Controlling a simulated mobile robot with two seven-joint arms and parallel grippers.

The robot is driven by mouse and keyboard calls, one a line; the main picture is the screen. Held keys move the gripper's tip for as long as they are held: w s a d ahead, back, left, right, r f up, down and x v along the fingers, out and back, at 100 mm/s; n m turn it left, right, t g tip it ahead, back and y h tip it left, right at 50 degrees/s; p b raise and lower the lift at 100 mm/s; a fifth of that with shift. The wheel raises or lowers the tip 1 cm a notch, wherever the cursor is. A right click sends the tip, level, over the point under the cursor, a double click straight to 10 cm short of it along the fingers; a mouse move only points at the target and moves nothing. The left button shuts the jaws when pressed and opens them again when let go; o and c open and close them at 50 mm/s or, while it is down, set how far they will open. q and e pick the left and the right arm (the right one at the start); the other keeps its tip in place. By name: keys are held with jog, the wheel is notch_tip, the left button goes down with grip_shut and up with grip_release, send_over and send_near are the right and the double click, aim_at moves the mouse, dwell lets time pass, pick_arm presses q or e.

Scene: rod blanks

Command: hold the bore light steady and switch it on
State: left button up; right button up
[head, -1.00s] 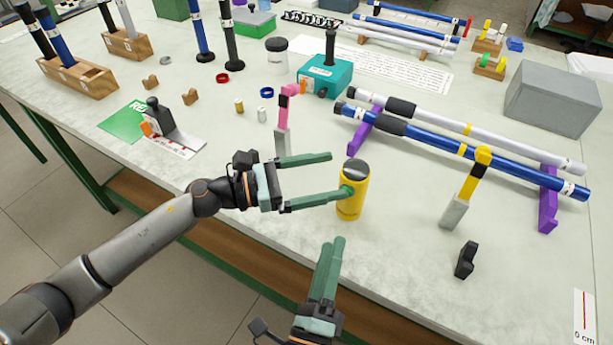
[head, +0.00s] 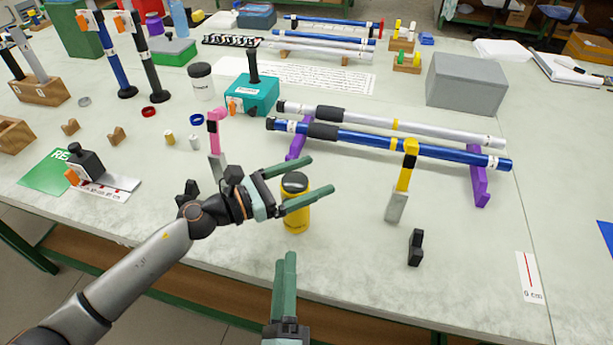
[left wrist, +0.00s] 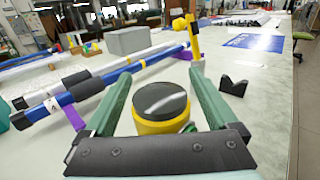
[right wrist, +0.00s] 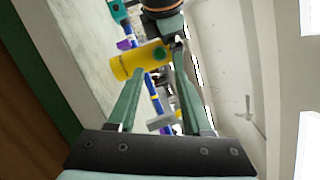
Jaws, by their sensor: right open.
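The bore light (head: 296,219) is a yellow cylinder with a black top, standing upright on the table. My left gripper (head: 322,174) is open around it, one finger on each side; the nearer finger crosses in front of it. In the left wrist view the black top (left wrist: 161,101) is between the spread fingers, and a green button (left wrist: 188,127) shows partly, near the right finger. My right gripper (head: 286,256) is open and empty, in front of the light and lower in the picture. In the right wrist view the green button (right wrist: 159,55) shows on the light's yellow side (right wrist: 131,65).
Behind are a blue rod (head: 443,151) and a silver rod (head: 432,128) on purple stands. A yellow-topped piece with a grey base (head: 397,206) and a black block (head: 416,248) stand to the right. A pink-topped piece (head: 215,135) stands left. The front right table is fairly clear.

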pick_arm(q)
jog(key=c, duration=1.4)
jog(key=shift+o, duration=0.2)
pick_arm(e)
grip_shut()
jog(key=shift+a, duration=0.1)
dwell(0.6)
